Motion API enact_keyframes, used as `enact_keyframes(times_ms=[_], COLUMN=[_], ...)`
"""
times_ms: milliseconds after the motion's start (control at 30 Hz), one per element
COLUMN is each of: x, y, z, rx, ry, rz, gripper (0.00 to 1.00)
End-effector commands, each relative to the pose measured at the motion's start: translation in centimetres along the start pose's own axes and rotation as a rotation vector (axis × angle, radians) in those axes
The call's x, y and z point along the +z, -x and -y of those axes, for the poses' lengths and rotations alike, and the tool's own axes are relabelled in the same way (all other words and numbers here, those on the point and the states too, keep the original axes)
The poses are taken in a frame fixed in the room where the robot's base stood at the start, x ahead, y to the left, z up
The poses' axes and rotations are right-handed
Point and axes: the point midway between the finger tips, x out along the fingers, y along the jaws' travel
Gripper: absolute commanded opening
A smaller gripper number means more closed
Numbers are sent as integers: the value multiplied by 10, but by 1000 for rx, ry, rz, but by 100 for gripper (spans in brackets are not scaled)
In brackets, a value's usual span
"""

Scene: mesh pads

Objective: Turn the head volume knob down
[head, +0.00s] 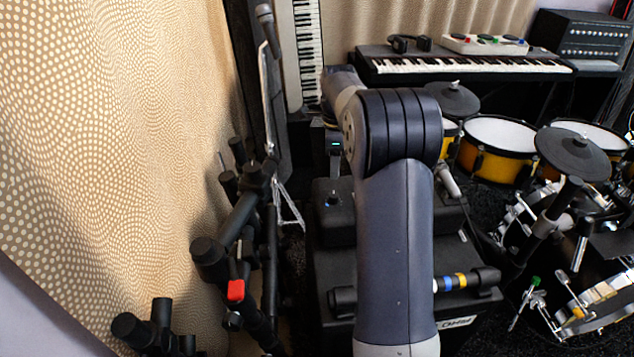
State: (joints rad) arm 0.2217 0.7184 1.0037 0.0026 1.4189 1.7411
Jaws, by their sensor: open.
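The amp head (335,228) is a black box on top of a larger black cabinet (330,265), left of my forearm. A small knob (333,199) with a bluish glint shows on its top; its markings are too small to read. My arm rises from the bottom centre and bends over at the elbow, hiding the right part of the amp head. My gripper (333,170) appears as a small dark shape with a green light, pointing down above and beyond the knob. It is open and seems empty. Its fingertips are hard to make out, and I see no contact with the knob.
A microphone stand (268,50) and black stand tubes (235,225) with a red clip crowd the left, beside a dotted curtain (120,120). A drum kit (500,135) fills the right. Keyboards (460,65) stand behind. A tube with coloured bands (455,281) lies across the cabinet.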

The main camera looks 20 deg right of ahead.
Motion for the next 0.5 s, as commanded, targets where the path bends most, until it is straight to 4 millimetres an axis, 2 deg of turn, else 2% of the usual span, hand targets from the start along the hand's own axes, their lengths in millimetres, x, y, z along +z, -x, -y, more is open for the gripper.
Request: enact_keyframes(times_ms=[133,233,500], x=[-3,-3,-3], y=[-5,-17,-69], z=[6,6,5], rx=[-1,0,1], ry=[-40,-41,-39], rz=[3,3,3], gripper=[50,50,50])
